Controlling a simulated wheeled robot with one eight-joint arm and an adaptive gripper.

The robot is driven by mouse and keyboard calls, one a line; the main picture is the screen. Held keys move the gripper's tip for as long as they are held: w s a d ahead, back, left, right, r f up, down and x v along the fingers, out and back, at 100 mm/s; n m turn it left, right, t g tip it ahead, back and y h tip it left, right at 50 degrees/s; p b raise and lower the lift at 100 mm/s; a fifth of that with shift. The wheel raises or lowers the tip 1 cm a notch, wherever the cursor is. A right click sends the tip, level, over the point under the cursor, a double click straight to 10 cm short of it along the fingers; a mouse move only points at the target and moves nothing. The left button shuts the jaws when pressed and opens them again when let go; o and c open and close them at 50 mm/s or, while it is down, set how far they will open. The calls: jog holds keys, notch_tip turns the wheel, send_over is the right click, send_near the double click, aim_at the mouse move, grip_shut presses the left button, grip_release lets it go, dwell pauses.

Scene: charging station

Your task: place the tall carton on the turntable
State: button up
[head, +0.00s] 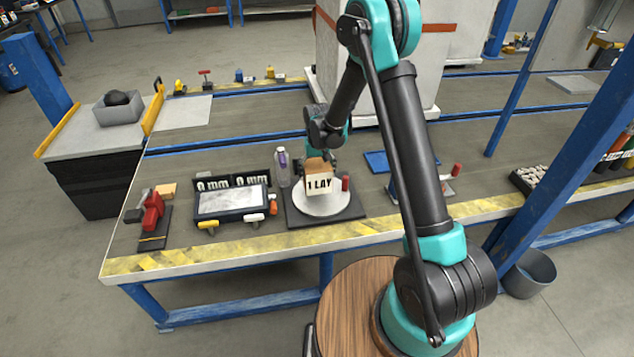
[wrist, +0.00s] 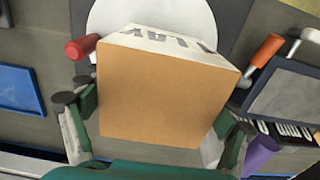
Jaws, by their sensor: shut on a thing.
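The tall carton (head: 319,184) is tan with a white face lettered "1 LAY". It stands upright over the white round turntable (head: 322,206), which sits on a dark square base. My gripper (head: 321,158) comes from above and behind, shut on the carton. In the wrist view the carton's tan side (wrist: 165,95) fills the middle, with a finger of my gripper (wrist: 155,128) on each side of it. The turntable's white disc (wrist: 160,14) shows past the carton's lettered face. Whether the carton's bottom touches the disc is hard to tell.
A red-capped post (head: 345,184) stands close right of the carton. A bottle with purple (head: 283,167) stands behind left. A display panel (head: 230,202) with orange and yellow handles is left. A blue tray (head: 378,161) lies right. A red clamp (head: 152,211) is far left.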

jog(key=shift+f, duration=2)
jog(key=shift+f, duration=0.1)
jog(key=o, duration=1.3)
